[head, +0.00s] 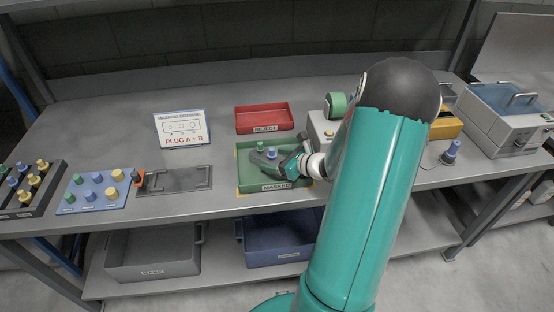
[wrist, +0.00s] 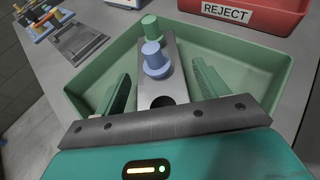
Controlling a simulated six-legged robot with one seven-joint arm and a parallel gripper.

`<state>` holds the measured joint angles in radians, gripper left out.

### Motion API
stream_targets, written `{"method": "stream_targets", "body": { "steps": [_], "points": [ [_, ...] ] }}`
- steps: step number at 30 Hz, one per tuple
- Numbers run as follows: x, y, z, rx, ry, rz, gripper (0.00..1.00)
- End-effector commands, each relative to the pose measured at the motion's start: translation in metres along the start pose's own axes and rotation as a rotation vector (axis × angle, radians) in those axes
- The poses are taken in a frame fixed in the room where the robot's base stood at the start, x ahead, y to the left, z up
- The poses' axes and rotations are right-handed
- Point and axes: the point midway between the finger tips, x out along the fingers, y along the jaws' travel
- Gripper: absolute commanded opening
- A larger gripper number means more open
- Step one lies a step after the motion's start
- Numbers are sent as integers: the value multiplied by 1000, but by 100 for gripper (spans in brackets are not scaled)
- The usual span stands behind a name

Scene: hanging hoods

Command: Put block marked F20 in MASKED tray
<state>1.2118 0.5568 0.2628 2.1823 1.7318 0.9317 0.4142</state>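The green tray labelled MASKED (head: 245,180) sits on the bench, and its green wall also shows in the wrist view (wrist: 265,68). A grey metal block (wrist: 172,88) is inside it, carrying a green plug and a blue plug, with one dark empty hole at its near end. No F20 mark is readable on it. My gripper (wrist: 162,85) is over the tray with its two fingers spread, one on each side of the block. Narrow gaps seem to show between fingers and block. In the head view my arm covers part of the tray's right side.
A red REJECT tray (head: 264,118) stands behind. To the left are a grey fixture (head: 175,180), a blue plug board (head: 97,190), a dark plug rack (head: 30,190) and a sign reading PLUG A + B (head: 182,129). Grey machines stand right. Bins sit on the lower shelf.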

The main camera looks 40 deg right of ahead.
Motion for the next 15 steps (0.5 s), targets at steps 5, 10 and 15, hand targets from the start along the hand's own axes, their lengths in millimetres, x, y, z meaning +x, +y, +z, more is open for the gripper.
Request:
{"method": "stream_targets", "body": {
  "steps": [5,10,15],
  "points": [
    [-1,2,-4,7,8,2,73],
    [-12,1,0,6,8,-2,73],
    [-45,0,2,2,6,-3,73]
  ]
}}
